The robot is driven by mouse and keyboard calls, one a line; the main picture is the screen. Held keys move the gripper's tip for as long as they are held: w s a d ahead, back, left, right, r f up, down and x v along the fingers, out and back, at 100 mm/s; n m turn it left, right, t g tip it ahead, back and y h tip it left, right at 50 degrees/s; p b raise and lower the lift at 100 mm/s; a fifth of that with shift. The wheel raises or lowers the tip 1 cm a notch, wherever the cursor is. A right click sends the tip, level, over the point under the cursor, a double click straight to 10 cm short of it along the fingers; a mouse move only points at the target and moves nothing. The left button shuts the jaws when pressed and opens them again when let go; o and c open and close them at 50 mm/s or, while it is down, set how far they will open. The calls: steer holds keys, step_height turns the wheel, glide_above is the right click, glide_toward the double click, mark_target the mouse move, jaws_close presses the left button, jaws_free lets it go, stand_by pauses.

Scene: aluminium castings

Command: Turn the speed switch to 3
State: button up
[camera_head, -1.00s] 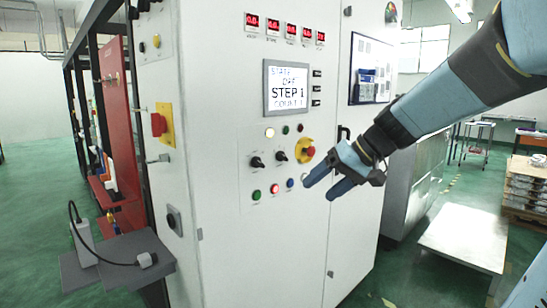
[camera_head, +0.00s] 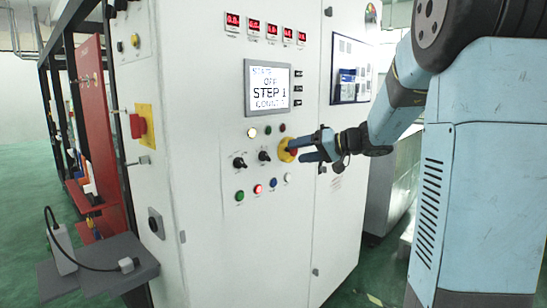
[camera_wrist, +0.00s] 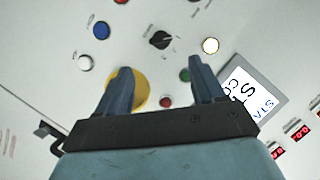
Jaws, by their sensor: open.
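Two black rotary knobs, the left one (camera_head: 239,163) and the right one (camera_head: 264,155), sit on the white cabinet's control panel. Their labels are too small to read, so I cannot tell which is the speed switch. In the wrist view one black knob (camera_wrist: 160,40) shows ahead, beyond the gap between my fingertips. My gripper (camera_head: 297,150) is open and empty, at the right of the knobs and in front of the yellow-ringed red stop button (camera_head: 288,150). In the wrist view my gripper (camera_wrist: 158,64) partly hides the yellow ring (camera_wrist: 141,88). Contact cannot be told.
Below the knobs are a green button (camera_head: 239,196), a red button (camera_head: 258,189), a blue button (camera_head: 273,182) and a white button (camera_head: 287,178). A screen (camera_head: 268,86) reading "STEP 1" is above. A grey shelf (camera_head: 95,262) juts out at lower left.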

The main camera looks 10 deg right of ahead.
mark_target(269, 157)
steer(key=x, duration=1)
steer(key=shift+s, duration=0.1)
steer(key=c, duration=1.1)
steer(key=shift+o, duration=0.2)
